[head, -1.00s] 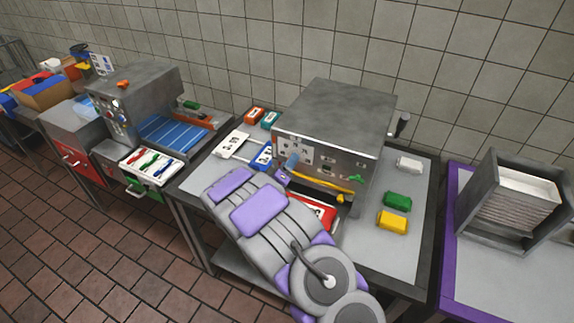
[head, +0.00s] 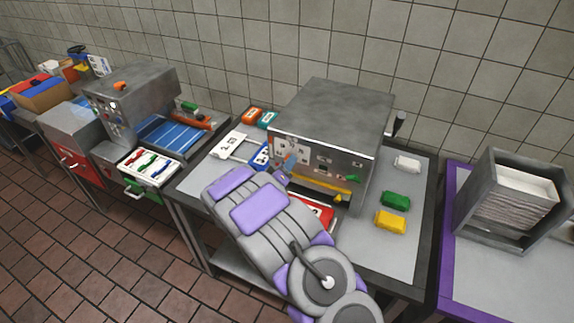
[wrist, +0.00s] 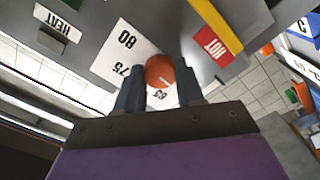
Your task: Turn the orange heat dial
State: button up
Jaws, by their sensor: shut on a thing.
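The orange heat dial (wrist: 159,70) sits between my gripper's fingertips in the wrist view, in front of a white scale plate (wrist: 118,50) marked 80, 75 and 65, seen upside down. My gripper (wrist: 160,85) is shut on the dial, with one grey finger on each side. A red HOT label (wrist: 213,45) is to the right and a HEAT label (wrist: 58,24) to the upper left. In the head view my gripper (head: 286,167) is at the left front of the grey metal machine (head: 330,115); my arm hides part of that front.
A yellow bar (head: 312,183) and a green handle (head: 352,178) are on the machine's front, right of my gripper. Green (head: 396,200) and yellow (head: 390,220) blocks lie on the table to the right. A second machine (head: 135,95) stands at the left.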

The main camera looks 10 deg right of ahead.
jog(key=shift+a+m+b, duration=0.1)
jog(key=shift+m+b, duration=4.45)
jog(key=shift+m, duration=3.75)
jog(key=o, duration=0.9)
jog(key=shift+s+r, duration=0.1)
jog(key=shift+s, duration=0.1)
jog(key=shift+o, duration=0.7)
jog(key=shift+w, duration=0.1)
